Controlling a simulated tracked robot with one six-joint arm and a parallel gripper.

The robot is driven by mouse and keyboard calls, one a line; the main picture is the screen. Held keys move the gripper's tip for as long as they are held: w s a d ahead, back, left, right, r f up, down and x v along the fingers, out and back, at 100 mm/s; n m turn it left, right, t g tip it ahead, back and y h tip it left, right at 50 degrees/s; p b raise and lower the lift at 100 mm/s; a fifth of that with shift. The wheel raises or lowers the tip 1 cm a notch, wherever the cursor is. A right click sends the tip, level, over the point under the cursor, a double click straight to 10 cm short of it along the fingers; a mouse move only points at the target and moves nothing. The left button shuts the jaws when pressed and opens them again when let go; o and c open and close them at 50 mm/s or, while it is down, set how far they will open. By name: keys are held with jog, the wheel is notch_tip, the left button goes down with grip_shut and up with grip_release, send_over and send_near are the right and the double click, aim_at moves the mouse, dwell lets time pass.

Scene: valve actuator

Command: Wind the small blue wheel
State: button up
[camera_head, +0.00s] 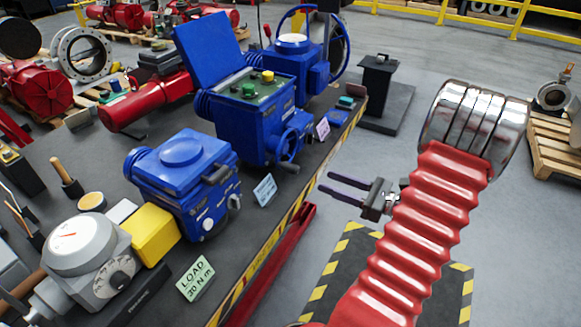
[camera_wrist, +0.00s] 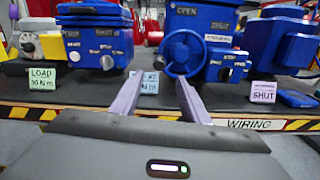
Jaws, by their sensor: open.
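The small blue wheel (camera_head: 293,139) is on the front of the blue actuator with the open lid (camera_head: 243,127), in the middle of the bench. It also shows in the wrist view (camera_wrist: 182,50), its rim and spokes facing me. My gripper (camera_head: 326,182) is open and empty, out over the floor to the right of the bench edge, apart from the wheel. In the wrist view its two fingers (camera_wrist: 160,78) point at the bench; the right fingertip appears just below the wheel's rim, the left one lower left of it.
The bench (camera_head: 262,222) carries a closed blue actuator (camera_head: 181,170) and a grey gauge unit (camera_head: 84,247) nearer me, and a blue actuator with a large wheel (camera_head: 341,48) beyond. Small label cards (camera_head: 265,190) stand along the edge. A black stand (camera_head: 378,80) is on the floor.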

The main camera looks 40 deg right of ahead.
aim_at(299, 170)
jog(key=shift+w, duration=0.1)
jog(key=x, duration=1.3)
jog(key=shift+w+a, duration=0.25)
jog(key=shift+w, duration=0.05)
jog(key=shift+c, duration=0.3)
grip_shut()
jog(key=shift+d, duration=0.1)
